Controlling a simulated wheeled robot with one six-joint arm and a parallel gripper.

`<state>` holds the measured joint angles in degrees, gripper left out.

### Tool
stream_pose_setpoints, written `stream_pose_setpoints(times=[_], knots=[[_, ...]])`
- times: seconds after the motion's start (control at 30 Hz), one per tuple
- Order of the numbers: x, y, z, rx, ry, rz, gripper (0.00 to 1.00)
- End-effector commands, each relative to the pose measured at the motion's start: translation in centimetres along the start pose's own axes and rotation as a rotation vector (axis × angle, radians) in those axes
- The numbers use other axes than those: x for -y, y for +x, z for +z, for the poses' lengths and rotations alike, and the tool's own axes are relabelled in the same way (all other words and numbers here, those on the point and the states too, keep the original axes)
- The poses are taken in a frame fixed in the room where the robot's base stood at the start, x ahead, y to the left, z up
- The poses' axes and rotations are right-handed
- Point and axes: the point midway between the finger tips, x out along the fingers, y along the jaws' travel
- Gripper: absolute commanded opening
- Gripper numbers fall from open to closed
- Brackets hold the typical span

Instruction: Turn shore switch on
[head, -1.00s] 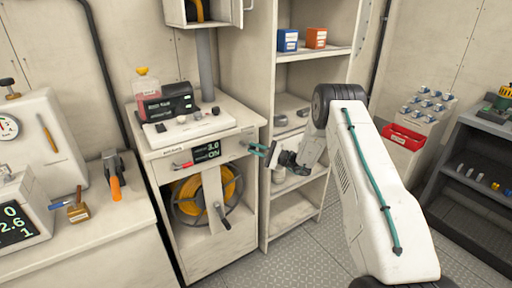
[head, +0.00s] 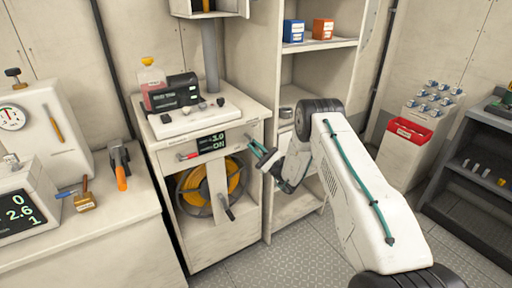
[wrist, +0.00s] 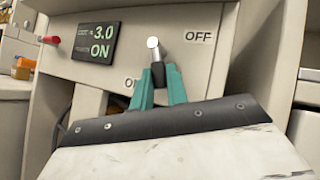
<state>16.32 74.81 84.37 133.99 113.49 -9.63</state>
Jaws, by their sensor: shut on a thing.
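The shore switch (wrist: 153,48) is a short lever with a bright metal end, on the pale front panel of the cabinet. In the wrist view it stands between an OFF label (wrist: 201,37) at upper right and a partly hidden ON label (wrist: 129,82) at lower left. My gripper (wrist: 161,75) has its teal fingers closed around a dark part at the lever's lower end. In the head view my gripper (head: 262,154) is at the panel's right end, close below the lever (head: 249,137). The panel display (wrist: 88,43) reads 3.0 and ON.
A red-handled control (head: 188,156) sits left of the display. Below the panel is a yellow hose reel (head: 207,190) with a crank. Open shelves (head: 318,44) stand right of the cabinet, close to my arm. The floor (head: 300,238) in front is clear.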

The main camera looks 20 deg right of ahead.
Motion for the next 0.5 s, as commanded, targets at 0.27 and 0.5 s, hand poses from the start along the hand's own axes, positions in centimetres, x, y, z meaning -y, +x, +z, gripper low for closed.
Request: stream_pose_setpoints(times=[0.27, 0.5], knots=[[-0.13, -0.04, -0.03, 0.003, 0.013, -0.011, 0.00], [-0.13, -0.04, -0.03, 0.003, 0.012, -0.011, 0.18]])
